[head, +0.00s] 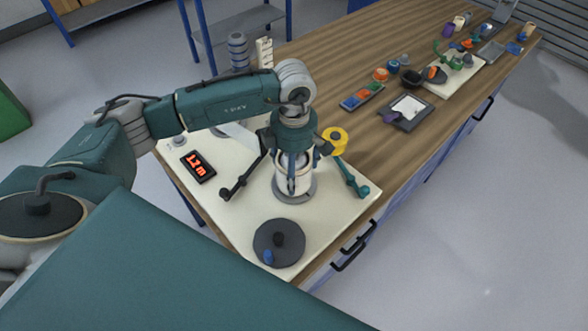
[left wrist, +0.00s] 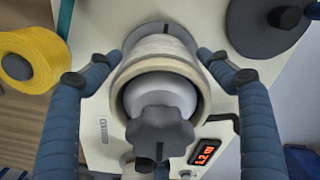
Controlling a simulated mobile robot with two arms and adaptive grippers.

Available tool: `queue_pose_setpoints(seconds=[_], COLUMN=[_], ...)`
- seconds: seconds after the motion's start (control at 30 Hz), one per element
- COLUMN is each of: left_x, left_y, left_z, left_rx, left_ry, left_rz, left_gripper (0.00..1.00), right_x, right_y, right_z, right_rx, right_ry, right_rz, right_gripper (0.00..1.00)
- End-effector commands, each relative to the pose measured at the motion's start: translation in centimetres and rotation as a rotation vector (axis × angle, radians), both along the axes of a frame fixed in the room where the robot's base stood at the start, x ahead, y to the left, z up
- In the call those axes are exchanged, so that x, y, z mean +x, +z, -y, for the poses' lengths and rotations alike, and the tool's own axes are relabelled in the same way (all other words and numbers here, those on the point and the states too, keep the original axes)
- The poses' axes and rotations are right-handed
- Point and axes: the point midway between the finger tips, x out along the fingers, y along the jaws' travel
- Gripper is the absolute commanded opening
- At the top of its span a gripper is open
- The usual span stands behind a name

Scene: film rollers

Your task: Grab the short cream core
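The short cream core (head: 287,184) stands upright on a grey round base on the cream board; in the left wrist view the core (left wrist: 152,68) sits around a grey hub with a dark lobed knob (left wrist: 160,131). My left gripper (head: 294,190) is straight above it, pointing down. Its fingers are spread wide, one on each side of the core. In the left wrist view the fingertips (left wrist: 160,57) lie close beside the core's walls; I cannot tell whether they touch. The gripper body hides the core's top in the head view. My right gripper is not in view.
A yellow roll (head: 335,141) stands close to the right finger. A dark disc with a knob (head: 279,243) is in front, and a red-lit display (head: 198,166) is to the left. Trays and small parts lie farther back on the wooden bench (head: 440,110).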

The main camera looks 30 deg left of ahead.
Motion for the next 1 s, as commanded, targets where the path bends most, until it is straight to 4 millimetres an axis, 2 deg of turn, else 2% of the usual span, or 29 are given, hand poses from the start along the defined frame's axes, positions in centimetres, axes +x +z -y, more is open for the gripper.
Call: queue_pose_setpoints(seconds=[0.03,0.2,0.47,0.63,0.77,1.0], left_x=[0.0,0.0,0.1,0.2,0.2,0.2], left_y=[0.0,0.0,0.2,1.0,2.6,7.1], left_z=[0.0,0.0,0.0,0.0,0.0,0.0], left_rx=[0.000,0.000,-0.001,-0.001,0.000,-0.001], left_ry=[0.000,0.000,0.000,0.001,0.000,0.000], left_rz=[0.000,0.000,0.001,0.004,0.007,0.007], left_gripper=[0.63,0.30,0.30,0.30,0.30,0.30], right_x=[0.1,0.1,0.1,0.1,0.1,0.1], right_y=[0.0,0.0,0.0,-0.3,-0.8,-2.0], right_z=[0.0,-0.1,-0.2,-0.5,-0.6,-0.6], right_rx=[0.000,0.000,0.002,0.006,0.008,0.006], right_ry=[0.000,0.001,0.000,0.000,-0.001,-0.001], right_rz=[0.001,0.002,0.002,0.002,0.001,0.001], right_gripper=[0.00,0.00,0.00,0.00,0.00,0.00])
